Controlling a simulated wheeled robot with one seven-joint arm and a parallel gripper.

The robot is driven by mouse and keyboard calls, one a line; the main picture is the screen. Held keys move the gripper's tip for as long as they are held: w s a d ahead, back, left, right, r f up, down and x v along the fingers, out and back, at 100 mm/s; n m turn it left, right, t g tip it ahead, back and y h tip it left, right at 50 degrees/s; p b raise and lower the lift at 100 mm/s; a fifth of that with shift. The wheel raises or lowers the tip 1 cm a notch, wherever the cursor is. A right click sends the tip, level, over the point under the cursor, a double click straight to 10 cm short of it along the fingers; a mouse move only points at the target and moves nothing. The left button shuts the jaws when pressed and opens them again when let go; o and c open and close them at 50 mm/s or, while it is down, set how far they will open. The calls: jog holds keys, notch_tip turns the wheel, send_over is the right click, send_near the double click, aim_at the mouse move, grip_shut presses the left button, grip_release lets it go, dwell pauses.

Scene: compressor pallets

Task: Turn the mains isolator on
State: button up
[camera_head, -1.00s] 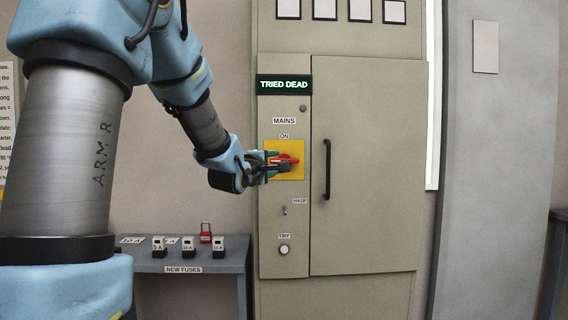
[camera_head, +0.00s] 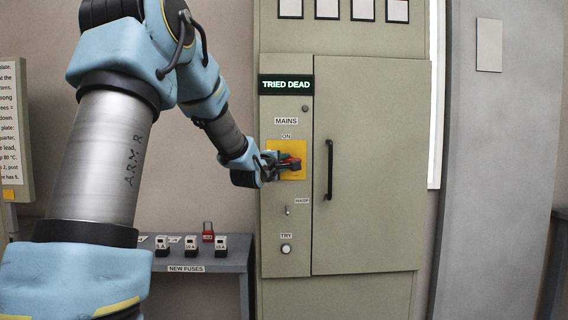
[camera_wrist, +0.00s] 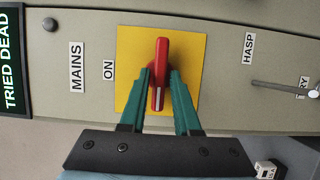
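The mains isolator is a red handle (camera_head: 297,160) on a yellow square plate (camera_head: 298,174), below the labels MAINS and ON on the grey-green cabinet. The handle lies level across the plate. In the wrist view the red handle (camera_wrist: 160,75) stands between my two teal fingers, with the yellow plate (camera_wrist: 190,45) behind. My gripper (camera_head: 286,165) reaches in from the left, one finger above the handle and one below.
A lit TRIED DEAD sign (camera_head: 286,85) is above the handle. Below are the hasp (camera_head: 288,210) and the TRY button (camera_head: 286,249). A vertical door handle (camera_head: 329,170) is to the right. A shelf (camera_head: 235,262) at lower left holds several fuses and a red padlock (camera_head: 208,231).

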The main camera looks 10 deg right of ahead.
grip_shut()
